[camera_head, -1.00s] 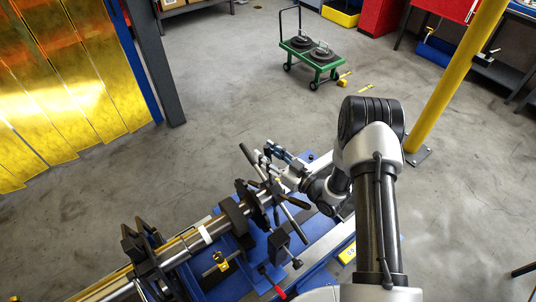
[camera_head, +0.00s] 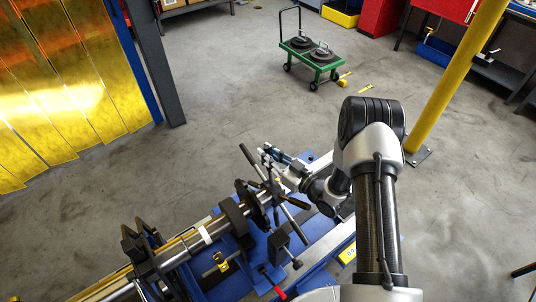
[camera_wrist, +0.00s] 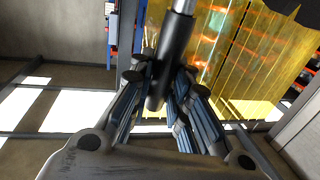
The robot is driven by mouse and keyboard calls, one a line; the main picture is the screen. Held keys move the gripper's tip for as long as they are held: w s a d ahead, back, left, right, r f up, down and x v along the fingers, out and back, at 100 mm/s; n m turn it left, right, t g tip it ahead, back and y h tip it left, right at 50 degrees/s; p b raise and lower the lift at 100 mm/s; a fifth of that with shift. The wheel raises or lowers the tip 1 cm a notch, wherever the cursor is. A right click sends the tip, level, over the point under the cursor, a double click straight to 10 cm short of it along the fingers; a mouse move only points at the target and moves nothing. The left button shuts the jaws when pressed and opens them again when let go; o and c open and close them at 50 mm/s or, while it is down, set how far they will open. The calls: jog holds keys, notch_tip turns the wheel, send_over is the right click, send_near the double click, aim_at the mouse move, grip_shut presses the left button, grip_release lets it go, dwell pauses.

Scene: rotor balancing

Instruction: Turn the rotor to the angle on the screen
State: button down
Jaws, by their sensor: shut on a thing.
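The rotor's steel shaft (camera_head: 180,246) lies across the blue balancing machine in the head view, with dark discs (camera_head: 235,217) on it. At its right end is a spoked handwheel (camera_head: 272,188) with black-gripped bars. My gripper (camera_head: 267,157) is at the upper side of this wheel. In the wrist view my gripper (camera_wrist: 160,82) has its fingers on both sides of one bar's black grip (camera_wrist: 172,50) and is shut on it. The bar's bare metal end shows at the top of that view. The screen with the angle is not in view.
A yellow pillar (camera_head: 455,75) stands to the right of my arm. A green cart (camera_head: 312,58) with dark discs stands on the floor behind. Yellow strip curtains (camera_head: 65,85) hang at the left beside a dark post (camera_head: 158,65). The floor between is mostly clear.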

jog(key=shift+w+a, duration=0.1)
jog(key=shift+w, duration=0.05)
jog(key=w, duration=0.1)
jog(key=g+h+p, duration=0.3)
jog(key=g+h, duration=0.1)
send_near(244, 149)
jog(key=a+r, duration=0.1)
jog(key=w+a+r, duration=0.1)
jog(key=shift+w+a+r+m, duration=0.2)
jog(key=shift+a+r+m, duration=0.05)
jog(key=shift+r+m, duration=0.15)
jog(key=w+f+g+p, duration=0.1)
jog(key=w+a+f+g+h+p, duration=0.1)
jog(key=shift+w+a+f+p, duration=0.1)
jog(key=shift+a+f+p, duration=0.2)
jog(key=shift+f, duration=0.1)
jog(key=shift+w+a+f+m+g+h+p, duration=0.2)
jog(key=shift+w+f+g+h+p, duration=0.2)
jog(key=shift+f+p, duration=0.25)
jog(key=shift+w+a+f+m+g+h+p, duration=0.1)
jog(key=shift+w+a+f+g+h+p, duration=0.2)
jog(key=shift+f+p, duration=0.35)
jog(key=shift+d+f, duration=0.1)
jog(key=shift+f, duration=0.05)
jog(key=c, duration=1.5)
grip_release()
